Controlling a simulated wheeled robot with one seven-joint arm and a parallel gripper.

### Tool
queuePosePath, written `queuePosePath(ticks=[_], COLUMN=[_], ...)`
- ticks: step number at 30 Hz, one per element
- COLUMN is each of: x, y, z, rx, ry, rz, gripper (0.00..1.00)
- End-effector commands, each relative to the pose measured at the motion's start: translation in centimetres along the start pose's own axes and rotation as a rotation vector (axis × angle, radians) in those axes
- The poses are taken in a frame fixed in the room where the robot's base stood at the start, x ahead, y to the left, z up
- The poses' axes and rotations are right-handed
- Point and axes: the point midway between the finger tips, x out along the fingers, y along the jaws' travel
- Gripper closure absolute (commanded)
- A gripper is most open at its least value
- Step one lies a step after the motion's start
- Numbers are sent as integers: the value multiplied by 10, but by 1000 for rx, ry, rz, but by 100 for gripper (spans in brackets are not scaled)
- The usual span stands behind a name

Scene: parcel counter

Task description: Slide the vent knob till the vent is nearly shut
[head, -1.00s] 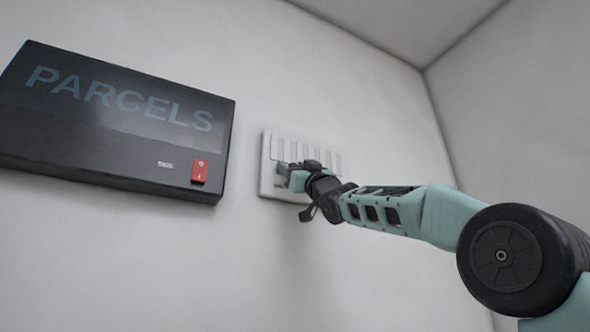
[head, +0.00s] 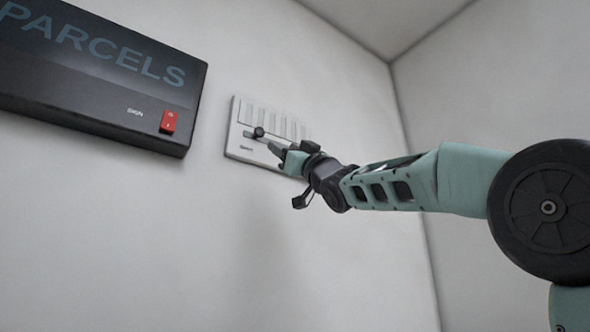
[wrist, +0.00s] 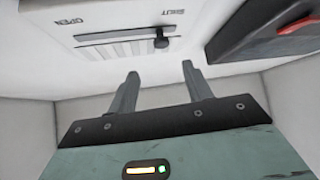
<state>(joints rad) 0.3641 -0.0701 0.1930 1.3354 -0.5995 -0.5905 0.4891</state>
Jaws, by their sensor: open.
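The vent (head: 236,142) is a white wall plate with upright slats and a horizontal slot. Its dark round knob (head: 259,132) sits toward the left end of the slot in the head view. In the wrist view, where the plate is upside down, the knob (wrist: 161,43) is near the end under the word SHUT, far from the word OPEN. My gripper (wrist: 160,72) is open and empty. Its fingertips point at the vent and stand apart from the knob, with bare wall and plate between. In the head view my gripper (head: 277,150) is at the plate's lower right.
A black PARCELS sign box (head: 95,75) with a red switch (head: 168,121) hangs left of the vent. The box also shows at the right of the wrist view (wrist: 255,35). A wall corner is to the right. The wall below the vent is bare.

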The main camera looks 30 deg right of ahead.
Motion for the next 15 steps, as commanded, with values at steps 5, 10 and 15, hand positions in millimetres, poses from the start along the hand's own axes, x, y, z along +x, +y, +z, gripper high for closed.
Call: queuePosePath(ticks=[5, 10, 15], x=[-28, -35, -35], y=[-1, 0, 0], z=[1, 0, -1], rx=[-1, 1, 1], ry=[1, 1, 1], rz=[1, 0, 0], gripper=[50, 50, 50])
